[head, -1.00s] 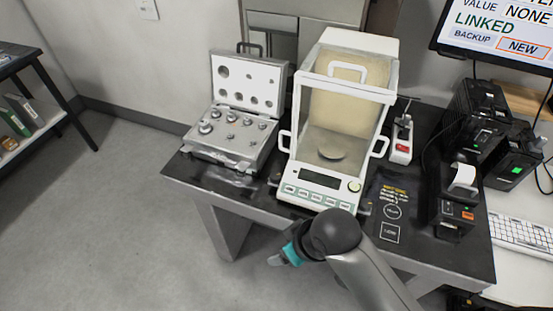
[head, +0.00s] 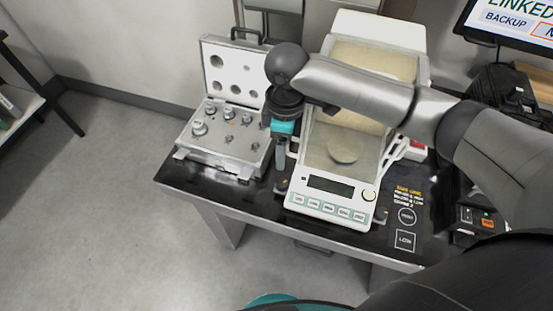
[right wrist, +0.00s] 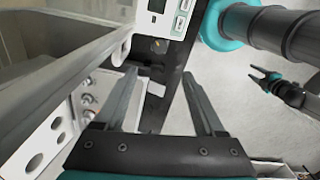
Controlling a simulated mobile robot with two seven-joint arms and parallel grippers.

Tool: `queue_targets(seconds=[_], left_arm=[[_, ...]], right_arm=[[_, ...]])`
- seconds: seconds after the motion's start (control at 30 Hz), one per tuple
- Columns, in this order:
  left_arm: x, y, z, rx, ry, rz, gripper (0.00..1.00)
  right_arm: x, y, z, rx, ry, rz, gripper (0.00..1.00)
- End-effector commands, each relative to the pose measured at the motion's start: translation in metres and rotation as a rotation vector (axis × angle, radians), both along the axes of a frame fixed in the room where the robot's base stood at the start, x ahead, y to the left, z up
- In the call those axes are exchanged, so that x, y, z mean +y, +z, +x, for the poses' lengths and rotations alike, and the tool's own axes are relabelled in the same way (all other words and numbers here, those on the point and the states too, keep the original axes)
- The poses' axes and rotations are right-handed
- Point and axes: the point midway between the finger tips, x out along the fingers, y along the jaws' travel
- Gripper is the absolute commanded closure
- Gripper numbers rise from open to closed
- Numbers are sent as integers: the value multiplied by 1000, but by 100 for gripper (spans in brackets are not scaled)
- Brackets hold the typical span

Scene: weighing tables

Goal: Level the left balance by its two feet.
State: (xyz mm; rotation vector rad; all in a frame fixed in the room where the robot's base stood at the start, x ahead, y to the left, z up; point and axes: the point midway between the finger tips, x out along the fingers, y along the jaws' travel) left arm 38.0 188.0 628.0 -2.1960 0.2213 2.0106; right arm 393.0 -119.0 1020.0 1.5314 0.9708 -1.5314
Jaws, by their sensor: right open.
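The left balance (head: 325,205) stands on the black-topped table, with a glass draft shield and a front key panel. One foot shows as a small dark knob (head: 283,187) at its front left corner, and the other (head: 380,214) at its front right corner. My right gripper (head: 281,163) points down beside the balance's left side, above the front left foot. In the right wrist view its two fingers (right wrist: 160,74) are apart, with nothing clearly between them. My left gripper (right wrist: 262,78) shows small in the right wrist view, away from the balance; its jaw state is unclear.
An open weight case (head: 225,150) with several weights sits just left of my right gripper. My right arm crosses over the balance and hides part of its shield. A printer (head: 478,220) stands on the right. Floor is clear at the front left.

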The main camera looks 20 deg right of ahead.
Motion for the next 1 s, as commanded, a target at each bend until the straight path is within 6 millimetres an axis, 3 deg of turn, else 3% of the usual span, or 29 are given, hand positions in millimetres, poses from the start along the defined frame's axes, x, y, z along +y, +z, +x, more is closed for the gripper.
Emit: queue_targets(seconds=[0.17, 0.7, 1.0], left_arm=[[0, -2, -2, 3, 0, 1, 50], [0, -20, -1, 2, 0, 0, 50], [0, -26, -1, 2, 0, 0, 50]], right_arm=[[-3, -9, 1, 7, -1, -7, 29], [-2, -118, 0, 4, 0, -7, 29], [-2, -149, 0, 3, 0, -6, 29]])
